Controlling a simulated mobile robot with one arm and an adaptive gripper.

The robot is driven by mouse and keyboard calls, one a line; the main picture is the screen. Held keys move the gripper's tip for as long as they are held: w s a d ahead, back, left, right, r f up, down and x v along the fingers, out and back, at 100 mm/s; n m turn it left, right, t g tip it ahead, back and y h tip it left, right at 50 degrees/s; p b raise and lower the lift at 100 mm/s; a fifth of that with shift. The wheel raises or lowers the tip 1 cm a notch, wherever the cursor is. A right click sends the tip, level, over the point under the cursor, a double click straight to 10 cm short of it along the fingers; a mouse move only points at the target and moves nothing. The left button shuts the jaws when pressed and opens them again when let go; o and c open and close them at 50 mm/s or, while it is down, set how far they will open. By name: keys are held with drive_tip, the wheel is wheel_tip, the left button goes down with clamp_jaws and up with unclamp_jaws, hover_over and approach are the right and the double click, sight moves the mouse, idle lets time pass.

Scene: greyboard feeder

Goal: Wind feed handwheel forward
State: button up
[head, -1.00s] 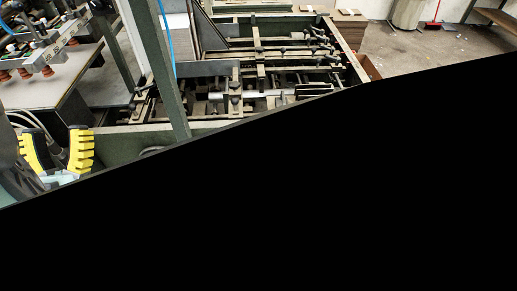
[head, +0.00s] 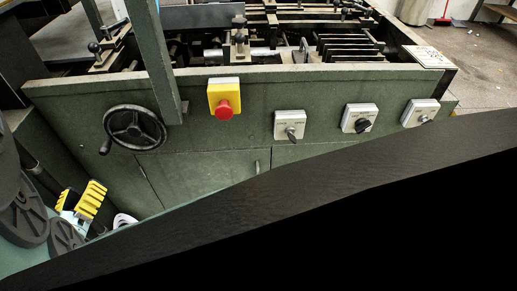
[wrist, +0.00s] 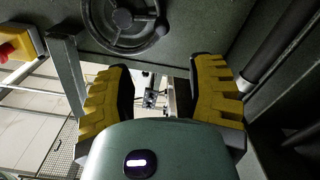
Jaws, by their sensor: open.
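The feed handwheel (head: 135,128) is a dark spoked wheel on the left of the green front panel. Its crank handle (head: 105,147) sticks out at the wheel's lower left. The wheel also shows at the top of the wrist view (wrist: 122,22), partly cut off by the frame. My gripper (head: 78,200) is at the lower left of the head view, below the wheel and apart from it. In the wrist view my gripper (wrist: 162,88) has its yellow-padded fingers spread wide, with nothing held between them. The wheel lies beyond the fingertips.
A yellow box with a red stop button (head: 224,98) sits right of the wheel. Several grey switch plates follow, one of them at the panel's middle (head: 289,125). A green upright post (head: 160,60) stands just right of the wheel. A dark band and blackness hide the lower right.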

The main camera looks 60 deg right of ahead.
sight(108, 141)
drive_tip(key=x, duration=1.6)
drive_tip(key=shift+f, duration=0.4)
drive_tip(key=shift+o, duration=0.3)
drive_tip(key=shift+a, duration=0.15)
clamp_jaws()
